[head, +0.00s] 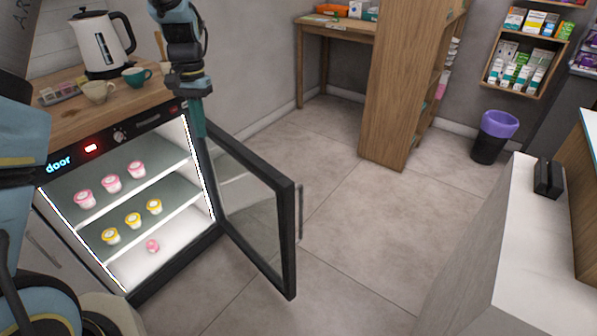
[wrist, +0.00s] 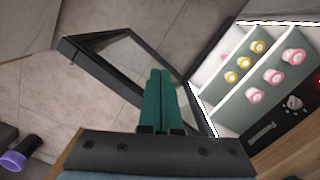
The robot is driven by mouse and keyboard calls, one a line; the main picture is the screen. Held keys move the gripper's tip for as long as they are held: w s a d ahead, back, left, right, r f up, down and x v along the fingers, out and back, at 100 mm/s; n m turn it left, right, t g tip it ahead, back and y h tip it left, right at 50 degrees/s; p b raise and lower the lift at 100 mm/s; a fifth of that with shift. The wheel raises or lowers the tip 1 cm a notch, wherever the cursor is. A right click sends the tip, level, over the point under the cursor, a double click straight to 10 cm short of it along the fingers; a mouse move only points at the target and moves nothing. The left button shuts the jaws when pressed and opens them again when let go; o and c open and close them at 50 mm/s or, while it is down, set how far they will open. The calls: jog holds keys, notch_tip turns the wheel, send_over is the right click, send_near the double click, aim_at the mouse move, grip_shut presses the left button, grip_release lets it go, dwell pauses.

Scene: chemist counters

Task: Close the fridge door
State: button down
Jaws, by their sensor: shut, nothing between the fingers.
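The fridge (head: 150,275) stands at the left under a wooden counter, its lit inside showing several pink and yellow pots on shelves. Its glass door (head: 290,230) with a black frame stands wide open, swung out to the right, with a handle on its outer side. In the wrist view the door (wrist: 95,68) lies beyond the fingers and the fridge shelves (wrist: 255,75) are at the right. My gripper (head: 198,134) is shut and empty at the hinge side of the door, near its top edge. Its green fingers (wrist: 160,75) are together; I cannot tell whether they touch the door.
A kettle (head: 103,45) and cups (head: 98,91) stand on the wooden counter (head: 60,125) above the fridge. A white counter (head: 510,225) is at the right. A purple-lined bin (head: 492,140) stands by the back wall. The tiled floor (head: 345,215) beyond the door is clear.

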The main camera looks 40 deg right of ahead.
jog(key=s+d+f+m+y, duration=0.1)
jog(key=s+d+f+m, duration=0.1)
jog(key=s+d, duration=0.45)
jog(key=s+d+f+m+p, duration=0.1)
jog(key=s+d+f+m, duration=0.15)
jog(key=d, duration=0.65)
jog(key=s+d+f+m+y, duration=0.1)
jog(key=s+d+m, duration=0.2)
jog(key=s+d, duration=0.35)
jog(key=p+x, duration=0.2)
jog(key=x, duration=0.1)
jog(key=w+p+x, duration=0.1)
jog(key=p+x, duration=0.1)
jog(key=x, duration=0.1)
jog(key=a+p+x, duration=0.1)
jog(key=p+x, duration=0.1)
jog(key=x, duration=0.2)
jog(key=shift+w, duration=0.25)
jog(key=shift+a+f, duration=0.15)
jog(key=shift+a, duration=0.35)
